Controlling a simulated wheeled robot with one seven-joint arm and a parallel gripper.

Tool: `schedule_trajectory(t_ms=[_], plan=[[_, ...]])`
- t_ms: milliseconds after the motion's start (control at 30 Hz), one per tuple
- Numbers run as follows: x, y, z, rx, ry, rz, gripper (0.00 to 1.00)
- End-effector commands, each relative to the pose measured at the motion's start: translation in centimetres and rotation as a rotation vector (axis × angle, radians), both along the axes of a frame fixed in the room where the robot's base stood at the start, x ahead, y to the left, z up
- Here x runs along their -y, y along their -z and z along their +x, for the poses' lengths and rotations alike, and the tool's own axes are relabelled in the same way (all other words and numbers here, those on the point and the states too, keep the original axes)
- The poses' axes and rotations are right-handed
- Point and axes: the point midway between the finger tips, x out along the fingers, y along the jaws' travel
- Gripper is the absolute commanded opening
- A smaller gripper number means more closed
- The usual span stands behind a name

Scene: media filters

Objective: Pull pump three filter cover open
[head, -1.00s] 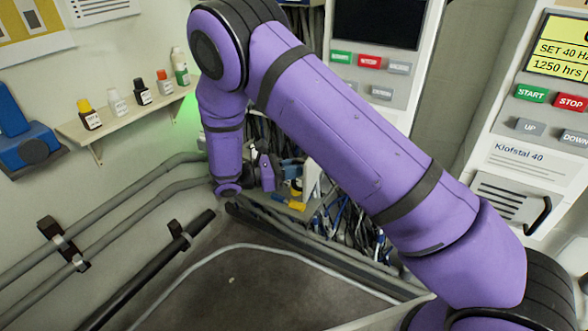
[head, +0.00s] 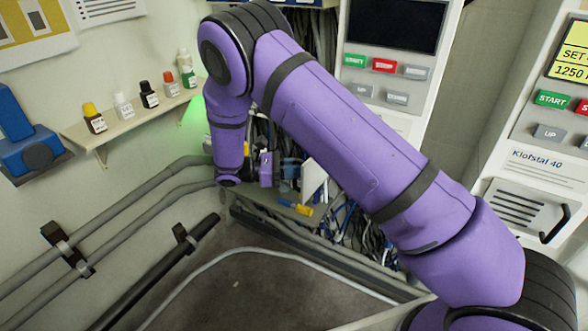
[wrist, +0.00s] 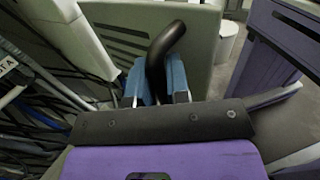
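In the wrist view, a pale vented filter cover (wrist: 202,60) with dark slots stands just beyond my gripper. Its curved black handle (wrist: 168,42) rises between the two blue fingers of my gripper (wrist: 157,82). The fingers sit close on both sides of the handle and appear shut on it. The right edge of the cover stands free, with floor beyond it. The pump number cannot be read here. In the head view my purple arm hides my gripper and this cover.
The Klofstal 40 machine at right has a vented cover (head: 514,208) with a black handle. Loose cables (head: 345,222) hang behind my arm. A shelf (head: 130,118) with small bottles and grey pipes (head: 130,212) line the left wall. Floor (head: 240,290) lies clear below.

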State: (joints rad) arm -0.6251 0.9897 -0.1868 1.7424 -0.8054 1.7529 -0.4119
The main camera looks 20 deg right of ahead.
Motion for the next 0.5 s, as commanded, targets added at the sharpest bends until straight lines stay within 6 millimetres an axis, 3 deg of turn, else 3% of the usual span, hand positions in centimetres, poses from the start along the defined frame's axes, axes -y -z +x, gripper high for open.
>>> schedule_trajectory(t_ms=[33,100,500], plan=[[0.2,0.0,0.0,0.0,0.003,-0.002,0.28],[0.2,0.0,0.0,0.001,0.002,-0.001,0.39],[-1.0,0.0,0.3,0.002,-0.001,0.0,0.39]])
